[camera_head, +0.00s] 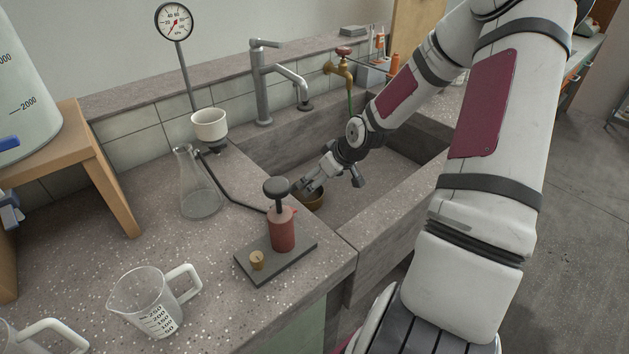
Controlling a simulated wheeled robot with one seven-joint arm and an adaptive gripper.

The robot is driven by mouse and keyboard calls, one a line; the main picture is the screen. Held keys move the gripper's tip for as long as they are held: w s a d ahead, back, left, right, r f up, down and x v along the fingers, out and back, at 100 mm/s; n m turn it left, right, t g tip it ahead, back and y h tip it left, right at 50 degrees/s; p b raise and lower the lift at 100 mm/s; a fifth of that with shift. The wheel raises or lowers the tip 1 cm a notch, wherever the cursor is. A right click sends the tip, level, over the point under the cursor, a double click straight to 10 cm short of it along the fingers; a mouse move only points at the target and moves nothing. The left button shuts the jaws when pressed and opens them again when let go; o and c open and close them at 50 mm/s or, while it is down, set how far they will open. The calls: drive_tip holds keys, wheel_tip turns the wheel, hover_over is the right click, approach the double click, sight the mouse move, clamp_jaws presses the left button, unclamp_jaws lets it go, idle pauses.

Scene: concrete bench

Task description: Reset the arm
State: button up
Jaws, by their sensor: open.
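My arm reaches from the right side across the concrete sink (375,205). My gripper (307,192) is low inside the left part of the sink, with its jaws open. A small brown cup-like thing (314,202) is right at the fingertips. I cannot tell whether the fingers touch it. The gripper's wrist hides part of the basin behind it.
A red pump bottle (281,228) stands on a dark plate (290,262) by the sink's near left edge. A grey faucet (263,90) and a brass tap (343,70) rise behind the sink.

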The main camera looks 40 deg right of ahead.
drive_tip(key=shift+v, duration=0.85)
